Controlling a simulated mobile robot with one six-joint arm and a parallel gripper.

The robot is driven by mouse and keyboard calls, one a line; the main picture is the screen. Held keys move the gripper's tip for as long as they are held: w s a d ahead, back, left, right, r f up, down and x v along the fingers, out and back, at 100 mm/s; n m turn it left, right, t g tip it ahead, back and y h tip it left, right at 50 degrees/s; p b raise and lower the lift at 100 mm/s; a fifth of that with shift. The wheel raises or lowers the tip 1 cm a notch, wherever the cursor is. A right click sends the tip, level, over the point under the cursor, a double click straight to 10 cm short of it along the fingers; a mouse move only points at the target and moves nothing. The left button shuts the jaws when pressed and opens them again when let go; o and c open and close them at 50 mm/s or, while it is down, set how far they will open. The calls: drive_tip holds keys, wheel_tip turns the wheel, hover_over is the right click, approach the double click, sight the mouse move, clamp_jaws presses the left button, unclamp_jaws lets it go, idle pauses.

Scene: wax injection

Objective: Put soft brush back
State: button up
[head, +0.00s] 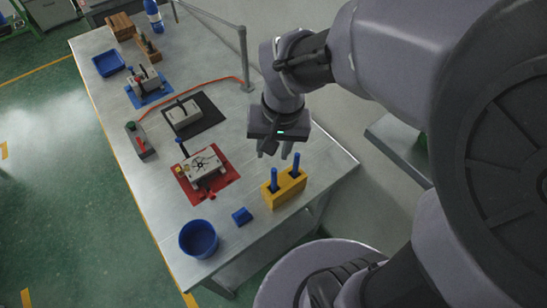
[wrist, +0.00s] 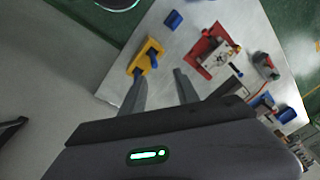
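A yellow holder (head: 284,193) stands near the table's right front corner. Two blue handles, one on the left (head: 274,178) and one on the right (head: 296,163), stand upright in it. I cannot tell which, if either, is the soft brush, as their lower ends are hidden in the holder. The holder also shows in the wrist view (wrist: 139,67). My gripper (head: 274,154) is above and just behind the holder, apart from it. Its two fingers are spread with nothing between them in the wrist view (wrist: 158,86).
A blue bowl (head: 186,239) and a small blue block (head: 242,216) are left of the holder. A red mat (head: 223,181) bears a metal mold (head: 203,164). Farther back are a black mat (head: 211,122), a control box (head: 140,140), a blue mat (head: 139,101) and a blue tray (head: 108,63).

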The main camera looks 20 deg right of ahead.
drive_tip(key=s+a+r+t+y, duration=0.1)
drive_tip(key=s+r+t, duration=0.3)
drive_tip(key=s+r, duration=0.5)
drive_tip(key=shift+s+a+r, duration=0.25)
drive_tip(key=shift+s+a, duration=0.5)
drive_tip(key=shift+a, duration=0.15)
wheel_tip(320, 180, down, 12)
drive_tip(key=b, duration=1.2)
drive_tip(key=shift+f, duration=0.2)
